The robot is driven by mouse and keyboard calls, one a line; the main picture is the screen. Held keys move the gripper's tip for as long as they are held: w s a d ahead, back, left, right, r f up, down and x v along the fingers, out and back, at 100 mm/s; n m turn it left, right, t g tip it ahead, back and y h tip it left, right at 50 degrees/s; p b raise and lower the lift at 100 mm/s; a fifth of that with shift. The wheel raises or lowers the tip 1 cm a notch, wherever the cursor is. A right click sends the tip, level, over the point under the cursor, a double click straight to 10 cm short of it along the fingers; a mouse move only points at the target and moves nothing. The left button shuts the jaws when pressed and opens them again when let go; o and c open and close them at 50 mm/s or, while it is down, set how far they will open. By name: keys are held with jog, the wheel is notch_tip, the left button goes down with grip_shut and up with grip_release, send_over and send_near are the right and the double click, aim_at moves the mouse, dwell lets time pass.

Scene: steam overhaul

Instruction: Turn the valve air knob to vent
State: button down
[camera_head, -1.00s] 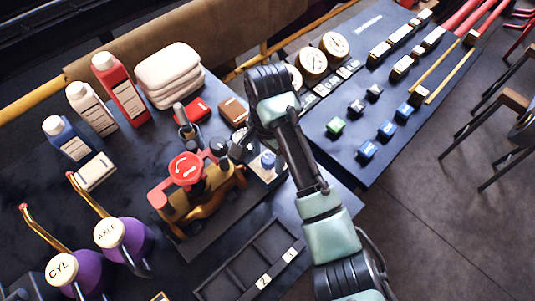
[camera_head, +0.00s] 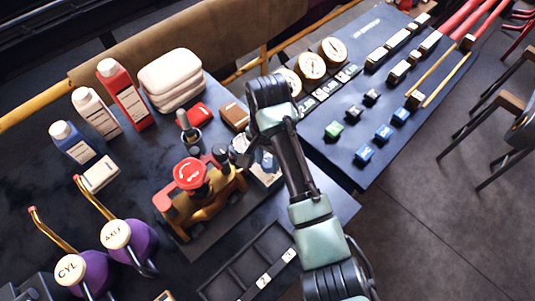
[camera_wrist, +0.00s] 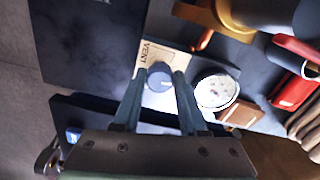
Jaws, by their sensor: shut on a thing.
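The valve air knob (camera_wrist: 160,77) is a round blue-grey knob on a pale plate (camera_wrist: 154,52) marked VENT, in the wrist view. My gripper (camera_wrist: 160,82) has one dark finger on each side of the knob and is shut on it. A small pale mark shows on the knob's face, but its exact setting is hard to read. In the head view the plate (camera_head: 268,178) lies right of the brass engine with the red round top (camera_head: 190,173), partly hidden behind my arm.
A white round dial (camera_wrist: 215,91) sits close beside the knob. A compartment tray (camera_head: 250,265), bottles (camera_head: 128,95) and purple oil cans (camera_head: 130,240) stand around the engine. A control panel (camera_head: 345,110) with gauges and coloured blocks is to the right.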

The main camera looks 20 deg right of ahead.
aim_at(268, 163)
jog(key=n+p, duration=0.4)
jog(key=n, duration=0.1)
jog(key=shift+r, duration=0.15)
jog(key=n+p, duration=0.2)
jog(key=n, duration=0.3)
dwell(0.4)
jog(key=shift+c, duration=2.2)
grip_release()
notch_tip(268, 163, up, 13)
jog(key=p, duration=0.1)
jog(key=shift+p, duration=0.4)
